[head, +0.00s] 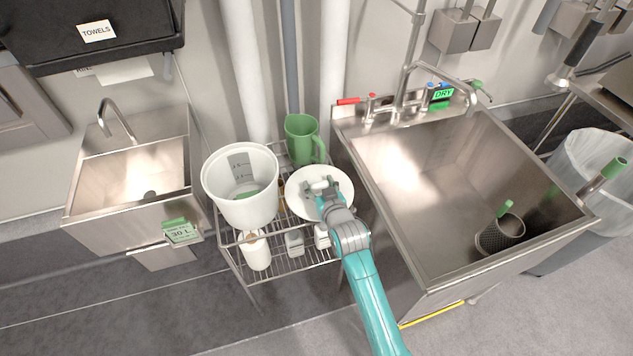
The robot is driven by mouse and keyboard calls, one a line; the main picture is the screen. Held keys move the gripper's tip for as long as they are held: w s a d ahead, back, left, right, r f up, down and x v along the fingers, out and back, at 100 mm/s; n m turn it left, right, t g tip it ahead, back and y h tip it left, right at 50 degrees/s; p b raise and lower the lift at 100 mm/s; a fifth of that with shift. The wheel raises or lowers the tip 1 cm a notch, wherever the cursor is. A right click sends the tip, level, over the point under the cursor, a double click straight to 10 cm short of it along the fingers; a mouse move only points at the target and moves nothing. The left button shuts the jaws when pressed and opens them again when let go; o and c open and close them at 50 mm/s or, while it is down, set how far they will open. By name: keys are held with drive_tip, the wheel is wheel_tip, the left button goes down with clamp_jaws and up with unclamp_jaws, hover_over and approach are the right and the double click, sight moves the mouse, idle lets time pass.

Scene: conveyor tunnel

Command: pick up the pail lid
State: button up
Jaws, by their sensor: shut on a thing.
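The pail lid (305,204), a round white disc, is at the right side of the wire rack in the head view. My gripper (320,187) is over the middle of the lid and shut on it; the fingers hide the part they grip. I cannot tell whether the lid touches the rack or is a little above it. The white pail (240,208) with grey measuring marks inside stands upright just left of the lid, with something green inside.
A green jug (301,136) stands behind the lid. White bottles (256,252) sit on the lower wire shelf (285,268). A large steel sink (420,190) is close on the right, holding a dark mesh cup (500,235). A small sink (132,178) is left.

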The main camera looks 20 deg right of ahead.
drive_tip(key=r+v, duration=0.2)
drive_tip(key=v, duration=0.9)
drive_tip(key=shift+r, duration=0.2)
drive_tip(key=o, duration=0.5)
clamp_jaws()
